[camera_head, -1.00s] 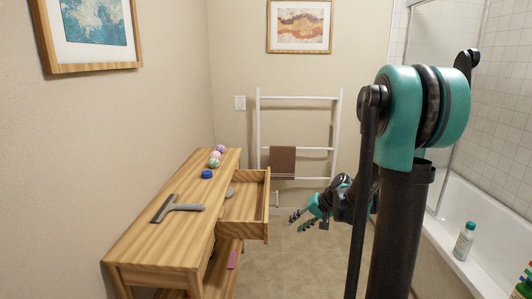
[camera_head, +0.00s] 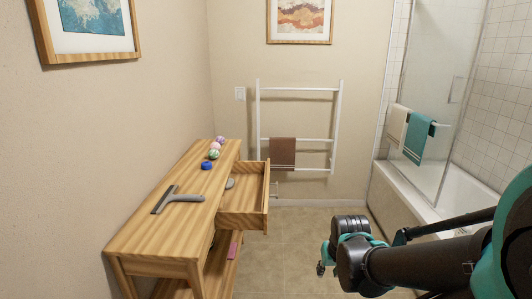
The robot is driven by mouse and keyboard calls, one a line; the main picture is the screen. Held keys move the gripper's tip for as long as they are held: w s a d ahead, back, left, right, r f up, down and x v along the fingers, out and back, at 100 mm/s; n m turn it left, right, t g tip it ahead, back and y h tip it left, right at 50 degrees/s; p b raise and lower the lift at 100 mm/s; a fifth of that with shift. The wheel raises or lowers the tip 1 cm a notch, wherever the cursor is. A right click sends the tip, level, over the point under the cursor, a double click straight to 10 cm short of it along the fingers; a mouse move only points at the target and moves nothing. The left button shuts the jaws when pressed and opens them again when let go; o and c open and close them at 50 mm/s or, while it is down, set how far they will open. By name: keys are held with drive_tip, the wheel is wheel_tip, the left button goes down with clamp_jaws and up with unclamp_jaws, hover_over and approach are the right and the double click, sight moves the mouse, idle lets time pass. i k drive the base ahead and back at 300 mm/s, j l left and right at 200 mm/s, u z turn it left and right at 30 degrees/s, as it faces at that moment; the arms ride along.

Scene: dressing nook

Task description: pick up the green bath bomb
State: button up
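The green bath bomb (camera_head: 214,154) is a small round ball on the far part of the wooden table top, nearest to me in a short row. A pinkish ball (camera_head: 215,146) and a purple ball (camera_head: 220,140) sit just behind it. My gripper (camera_head: 322,268) is low over the floor, to the right of the table and well apart from the bath bomb. My wrist hides most of its fingers, so its opening does not show.
A blue round item (camera_head: 207,166) and a grey squeegee (camera_head: 177,199) lie on the wooden table (camera_head: 140,240). Its drawer (camera_head: 243,220) stands open to the right with a grey object (camera_head: 230,183) inside. A white towel rack (camera_head: 300,139) stands behind. Floor between table and tub is clear.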

sight(214, 154)
drive_tip(key=i+l+u, duration=0.35)
drive_tip(key=l, duration=0.2)
drive_tip(key=i+l+u, duration=0.4)
drive_tip(key=l, duration=0.25)
drive_tip(key=l+u, duration=0.2)
drive_tip(key=l, duration=0.15)
drive_tip(key=i+l+z, duration=0.35)
drive_tip(key=i+z, duration=0.65)
drive_tip(key=i+l, duration=0.1)
drive_tip(key=i, duration=0.65)
drive_tip(key=l+z, duration=0.05)
drive_tip(key=l, duration=0.05)
